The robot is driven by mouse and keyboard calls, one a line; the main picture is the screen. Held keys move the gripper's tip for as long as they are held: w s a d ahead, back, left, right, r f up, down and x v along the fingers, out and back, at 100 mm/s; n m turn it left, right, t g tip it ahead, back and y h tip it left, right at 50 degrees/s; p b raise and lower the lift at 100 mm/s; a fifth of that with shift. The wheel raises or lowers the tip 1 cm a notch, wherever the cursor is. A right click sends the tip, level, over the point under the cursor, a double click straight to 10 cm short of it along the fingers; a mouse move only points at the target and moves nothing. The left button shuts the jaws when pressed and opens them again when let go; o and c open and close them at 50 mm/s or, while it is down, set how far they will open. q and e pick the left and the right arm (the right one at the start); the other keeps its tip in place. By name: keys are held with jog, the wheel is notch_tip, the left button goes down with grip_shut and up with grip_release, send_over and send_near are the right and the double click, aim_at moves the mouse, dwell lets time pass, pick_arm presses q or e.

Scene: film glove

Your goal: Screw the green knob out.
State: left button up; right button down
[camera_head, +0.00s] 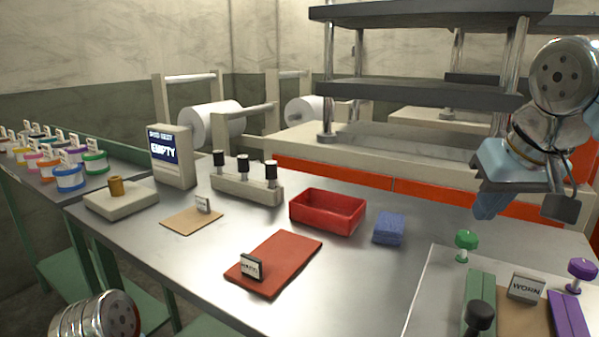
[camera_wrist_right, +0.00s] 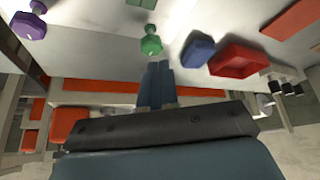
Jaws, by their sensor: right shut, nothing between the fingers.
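The green knob (camera_head: 466,240) stands upright on a pale stem at the left back part of the light panel, at the right of the table. In the wrist view the green knob (camera_wrist_right: 151,42) shows just beyond my fingertips, apart from them. My right gripper (camera_head: 486,211) is above and behind the knob, pointing down, its blue fingers shut together with nothing between them. The fingers also show in the wrist view (camera_wrist_right: 158,72). My left gripper is out of view; only a part of my left arm shows at the bottom left.
A purple knob (camera_head: 582,268), a black knob (camera_head: 480,316) and a WORN sign (camera_head: 526,288) are on the panel. A blue block (camera_head: 389,228) and a red tray (camera_head: 327,227) lie left of the green knob. A red mat (camera_head: 290,262) lies nearer the front. Shelves (camera_head: 420,92) rise behind.

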aim_at(465, 247)
jog(key=f, duration=0.2)
jog(key=f+b, duration=0.1)
jog(key=w+f, duration=0.1)
jog(key=f, duration=0.1)
jog(key=shift+f, duration=0.35)
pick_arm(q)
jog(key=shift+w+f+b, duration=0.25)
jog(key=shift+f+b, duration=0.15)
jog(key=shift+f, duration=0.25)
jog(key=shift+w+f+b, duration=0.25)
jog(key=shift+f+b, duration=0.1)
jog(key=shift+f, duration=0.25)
pick_arm(e)
jog(key=shift+s+f, duration=0.1)
jog(key=shift+f, duration=0.55)
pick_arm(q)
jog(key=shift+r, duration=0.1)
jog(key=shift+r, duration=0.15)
pick_arm(e)
jog(key=shift+d, duration=0.4)
jog(key=shift+s+d+r+p, duration=0.1)
jog(key=shift+d+p, duration=0.25)
jog(key=shift+p, duration=0.05)
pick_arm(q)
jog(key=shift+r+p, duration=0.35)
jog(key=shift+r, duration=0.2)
pick_arm(e)
jog(key=shift+d, duration=0.65)
